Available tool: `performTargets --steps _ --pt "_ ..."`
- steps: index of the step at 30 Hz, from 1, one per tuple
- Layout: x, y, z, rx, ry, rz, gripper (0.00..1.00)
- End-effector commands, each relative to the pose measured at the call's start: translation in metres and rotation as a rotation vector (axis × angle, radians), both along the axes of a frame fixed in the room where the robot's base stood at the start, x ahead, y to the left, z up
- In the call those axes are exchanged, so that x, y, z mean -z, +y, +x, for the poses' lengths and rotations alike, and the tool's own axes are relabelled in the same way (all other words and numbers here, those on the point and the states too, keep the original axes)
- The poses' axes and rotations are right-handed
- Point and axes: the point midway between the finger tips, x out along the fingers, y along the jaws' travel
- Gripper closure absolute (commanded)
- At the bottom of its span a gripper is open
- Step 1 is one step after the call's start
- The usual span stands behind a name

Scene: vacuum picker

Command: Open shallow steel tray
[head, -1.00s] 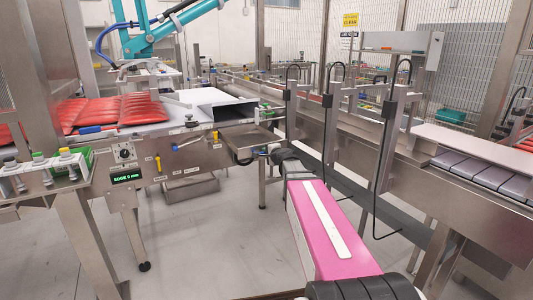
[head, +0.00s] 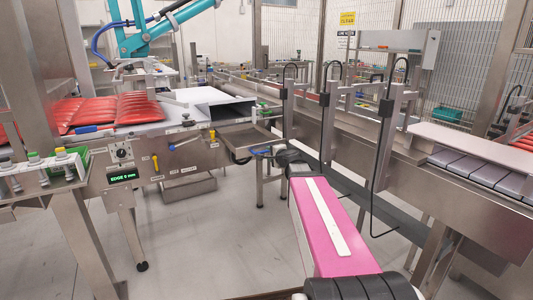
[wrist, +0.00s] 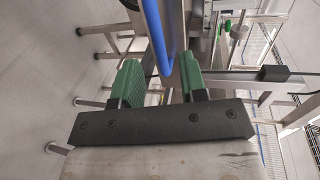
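The shallow steel tray (head: 240,141) sits at the right end of the conveyor machine, below the dark opening. A blue handle bar (head: 259,151) runs along its front edge. My gripper (head: 283,156) is beside the tray's right front corner, close to the handle. In the wrist view my gripper (wrist: 158,80) has its two green fingers apart. The blue handle bar (wrist: 157,38) lies ahead, in the gap between the fingertips. No contact between fingers and bar is visible. In the head view my wrist partly hides the fingers.
A second steel tray (head: 190,187) hangs low under the machine. Red packs (head: 110,113) lie on the belt at left. A conveyor frame with upright posts (head: 330,125) stands close to the right of my arm. The floor (head: 215,245) in front is clear.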

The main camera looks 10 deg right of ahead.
Motion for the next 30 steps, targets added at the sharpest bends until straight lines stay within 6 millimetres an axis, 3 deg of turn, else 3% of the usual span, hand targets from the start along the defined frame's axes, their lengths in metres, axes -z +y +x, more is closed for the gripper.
performTargets --steps 1,6,20,25,30 --pt "-0.003 -0.003 -0.014 0.0 0.0 0.0 0.61" --pt "-0.008 -0.011 -0.035 0.001 0.0 0.0 0.61" --pt "-0.005 -0.01 -0.04 -0.013 0.007 -0.014 0.61" --pt "0.028 0.013 -0.053 -0.12 0.072 -0.147 0.61" --pt "0.094 0.044 -0.086 -0.333 0.213 -0.4 0.61"
